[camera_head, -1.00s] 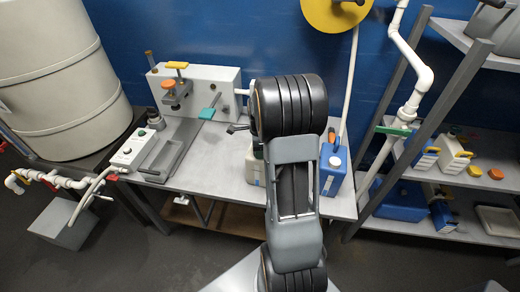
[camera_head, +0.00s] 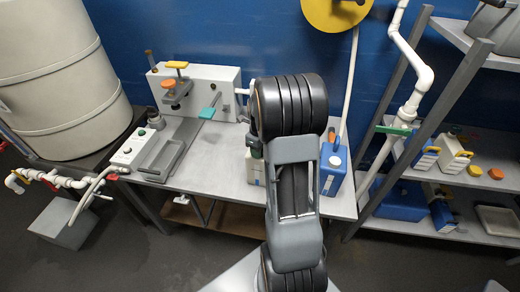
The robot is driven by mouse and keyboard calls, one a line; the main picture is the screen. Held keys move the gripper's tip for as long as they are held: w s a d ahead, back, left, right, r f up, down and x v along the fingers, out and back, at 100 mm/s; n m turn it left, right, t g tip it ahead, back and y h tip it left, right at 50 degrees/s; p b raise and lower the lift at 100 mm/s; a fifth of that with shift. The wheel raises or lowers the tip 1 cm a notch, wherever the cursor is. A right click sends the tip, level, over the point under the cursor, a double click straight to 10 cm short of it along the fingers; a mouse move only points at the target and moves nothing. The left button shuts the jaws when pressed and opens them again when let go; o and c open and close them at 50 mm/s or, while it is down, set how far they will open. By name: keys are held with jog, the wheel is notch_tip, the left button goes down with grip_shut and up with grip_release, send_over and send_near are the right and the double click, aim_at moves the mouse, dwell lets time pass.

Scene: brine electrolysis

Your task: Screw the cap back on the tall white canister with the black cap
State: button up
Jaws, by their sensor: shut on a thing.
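A white canister (camera_head: 252,168) stands on the grey workbench (camera_head: 210,165), right of its middle. My arm hides its right side. The dark end of my gripper (camera_head: 254,143) shows in part at the left edge of my arm, right above the canister's top. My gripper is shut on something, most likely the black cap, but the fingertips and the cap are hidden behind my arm. I cannot tell whether the cap touches the canister's neck.
A blue container with a white front (camera_head: 333,170) stands close at the right of my arm. A press-like rig (camera_head: 175,90) and a control box (camera_head: 133,148) fill the bench's left. A shelf rack (camera_head: 455,180) stands at the right. The bench left of the canister is clear.

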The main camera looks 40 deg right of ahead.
jog(key=m, duration=0.3)
jog(key=shift+m, duration=0.3)
jog(key=o, duration=1.1)
jog(key=shift+r+p, duration=1.7)
jog(key=shift+r, duration=0.6)
